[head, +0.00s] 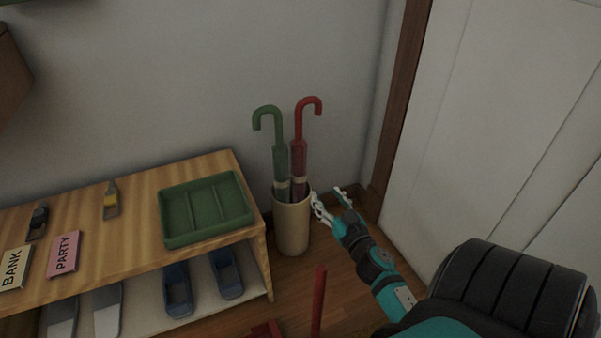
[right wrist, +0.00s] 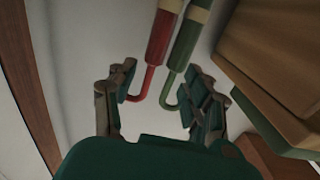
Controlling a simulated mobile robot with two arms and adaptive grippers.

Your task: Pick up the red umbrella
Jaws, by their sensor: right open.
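The red umbrella (head: 298,152) stands upright in a beige cylindrical holder (head: 292,228), its hooked handle up. A green umbrella (head: 280,158) stands close beside it on the left. My right gripper (head: 332,204) is open and empty, low and just right of the holder in the head view. In the right wrist view, the red umbrella (right wrist: 157,48) and the green umbrella (right wrist: 186,44) appear with hooks pointing down. Both hooks show in the gap between the fingers of my right gripper (right wrist: 160,95), with no visible contact. My left gripper is out of view.
A wooden shelf (head: 105,243) with a green tray (head: 205,208) and shoes stands left of the holder. A red upright handle (head: 319,300) rises in front. A wall is behind; a white door (head: 490,130) with brown frame (head: 400,105) is at right.

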